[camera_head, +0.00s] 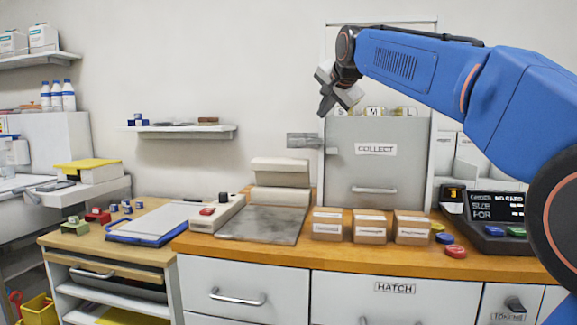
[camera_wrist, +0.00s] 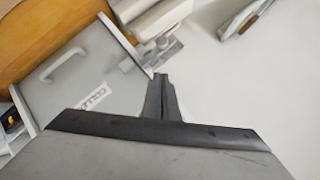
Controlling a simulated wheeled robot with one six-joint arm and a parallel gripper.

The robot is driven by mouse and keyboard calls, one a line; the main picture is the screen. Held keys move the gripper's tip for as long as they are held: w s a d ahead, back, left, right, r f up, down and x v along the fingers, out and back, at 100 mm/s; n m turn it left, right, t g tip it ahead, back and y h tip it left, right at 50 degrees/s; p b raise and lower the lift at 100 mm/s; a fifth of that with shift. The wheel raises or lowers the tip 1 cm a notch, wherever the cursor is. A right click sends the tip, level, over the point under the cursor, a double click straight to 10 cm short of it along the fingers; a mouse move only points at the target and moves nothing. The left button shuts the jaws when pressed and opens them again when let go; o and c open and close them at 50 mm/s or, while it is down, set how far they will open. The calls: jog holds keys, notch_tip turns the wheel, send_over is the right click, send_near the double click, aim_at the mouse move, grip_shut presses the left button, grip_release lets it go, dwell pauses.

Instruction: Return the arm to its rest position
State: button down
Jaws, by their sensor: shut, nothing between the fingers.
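My arm (camera_head: 425,75) is blue and reaches in from the right edge in the head view. My gripper (camera_head: 324,106) is at its end, raised in the air in front of the wall and above the counter, to the upper left of the grey COLLECT cabinet front (camera_head: 372,172). The fingers are together with nothing between them. In the wrist view the gripper (camera_wrist: 161,82) shows as dark closed fingers, with the COLLECT front (camera_wrist: 75,105) beyond them at the left.
The wooden counter (camera_head: 330,255) holds several labelled boxes (camera_head: 370,228), a grey mat (camera_head: 262,224), colored discs (camera_head: 455,251) and an order display (camera_head: 492,212). A wall shelf (camera_head: 185,131) is at left. Free air lies left of my gripper.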

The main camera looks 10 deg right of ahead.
jog(key=s+d+f+n+g, duration=0.2)
jog(key=s+f+n, duration=0.1)
jog(key=s+f, duration=1.2)
jog(key=s+d+f+n+g, duration=0.2)
jog(key=s+d+f+n, duration=0.1)
jog(key=s+f, duration=1.2)
jog(key=s+d+f+n+g+h, duration=0.1)
jog(key=s+d+f+n+g, duration=0.2)
jog(key=s+f, duration=1.2)
notch_tip(320, 180, down, 5)
jog(key=shift+s+d+f+n, duration=0.1)
jog(key=shift+s+d+n, duration=0.15)
jog(key=shift+n, duration=0.15)
